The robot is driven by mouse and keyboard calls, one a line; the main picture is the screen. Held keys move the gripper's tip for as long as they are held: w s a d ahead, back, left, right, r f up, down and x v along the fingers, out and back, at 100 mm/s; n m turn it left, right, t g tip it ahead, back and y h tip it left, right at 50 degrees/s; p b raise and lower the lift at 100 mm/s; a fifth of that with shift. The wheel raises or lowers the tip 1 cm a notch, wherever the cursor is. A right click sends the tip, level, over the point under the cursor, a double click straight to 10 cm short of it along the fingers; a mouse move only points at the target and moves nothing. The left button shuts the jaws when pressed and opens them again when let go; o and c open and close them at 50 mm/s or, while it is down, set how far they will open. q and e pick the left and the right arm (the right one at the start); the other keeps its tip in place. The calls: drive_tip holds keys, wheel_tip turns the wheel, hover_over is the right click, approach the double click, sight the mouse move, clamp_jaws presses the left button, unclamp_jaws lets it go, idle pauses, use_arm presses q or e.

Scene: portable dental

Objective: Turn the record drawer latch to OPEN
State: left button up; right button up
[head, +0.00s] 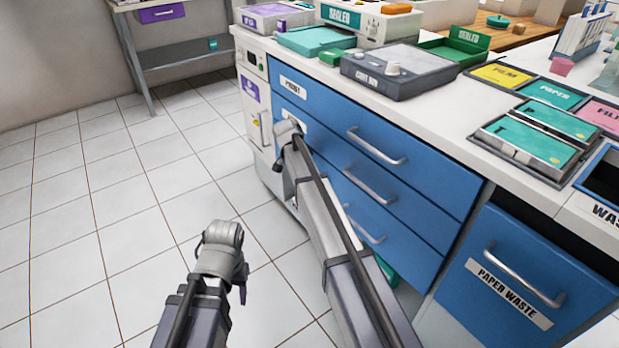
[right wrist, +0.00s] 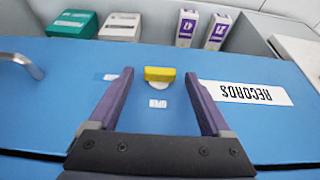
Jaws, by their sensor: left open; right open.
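The record drawer latch is a short yellow bar (right wrist: 160,74) on a pale round base, set on a blue drawer front (right wrist: 60,60). In the right wrist view the bar lies level, with a small white label below it and another to its left; their print is too small to read. A white RECORDS label (right wrist: 240,93), upside down, is to the right. My right gripper (right wrist: 158,77) is open around the latch, one finger on each side, with gaps showing. In the head view my right arm hides the latch. My left gripper (head: 222,240) is open and empty over the floor.
The blue drawers (head: 375,165) carry protruding metal handles (head: 376,146). The counter above holds a grey device with a knob (head: 395,70), a green tray (head: 448,48) and labelled teal boxes (head: 525,140). A PAPER WASTE drawer (head: 515,285) is at right. The tiled floor at left is clear.

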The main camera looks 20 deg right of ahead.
drive_tip(key=shift+c, duration=0.3)
clamp_jaws()
drive_tip(key=shift+s, duration=0.15)
drive_tip(key=shift+s+d+f+m+t+y+b, duration=0.15)
drive_tip(key=shift+s+f+m+t+y+b, duration=0.35)
drive_tip(key=shift+t+b, duration=2.5)
drive_tip(key=shift+s+d+f+m+t+y+b, duration=0.25)
drive_tip(key=shift+m+t+y+b, duration=0.5)
drive_tip(key=shift+t+b, duration=2.2)
drive_tip(key=shift+s+d+f+m+t+y+b, duration=0.1)
drive_tip(key=shift+s+f+m+t+y+b, duration=0.5)
drive_tip(key=shift+t+b, duration=2.35)
drive_tip(key=g+b, duration=0.2)
drive_tip(key=shift+w+r+g+b, duration=0.15)
drive_tip(key=shift+w+g+b, duration=0.1)
drive_tip(key=shift+g+b, duration=0.1)
